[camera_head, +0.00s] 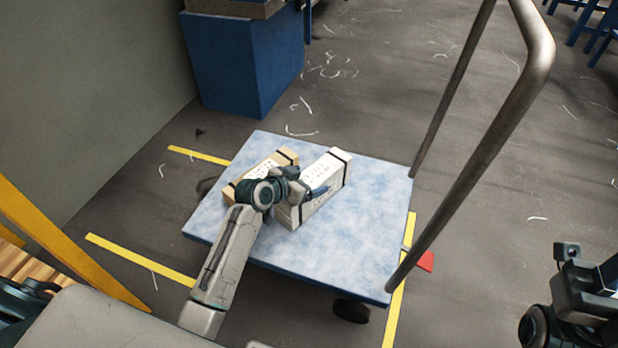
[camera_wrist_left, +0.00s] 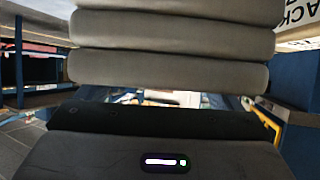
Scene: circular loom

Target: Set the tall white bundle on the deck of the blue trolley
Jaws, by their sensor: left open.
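The white bundle (camera_head: 324,203), with dark straps and a printed label, sits on the pale blue deck of the trolley (camera_head: 365,245). Its long side runs roughly parallel to the deck's left edge. My left gripper (camera_head: 307,191) is open at the bundle's near left part and hides some of it; I cannot tell whether it touches. In the left wrist view, pale grey stacked folds (camera_wrist_left: 168,48) fill the upper middle, close to the camera. My right arm's end (camera_head: 578,300) is at the lower right, cut by the frame; its jaws do not show clearly.
A tan bundle (camera_head: 283,156) with dark straps sits on the deck just left of the white one. The deck's right side is bare. A grey metal handle (camera_head: 468,170) rises at its right. A blue box-shaped stand (camera_head: 245,65) is behind; yellow lines (camera_head: 140,260) mark the floor.

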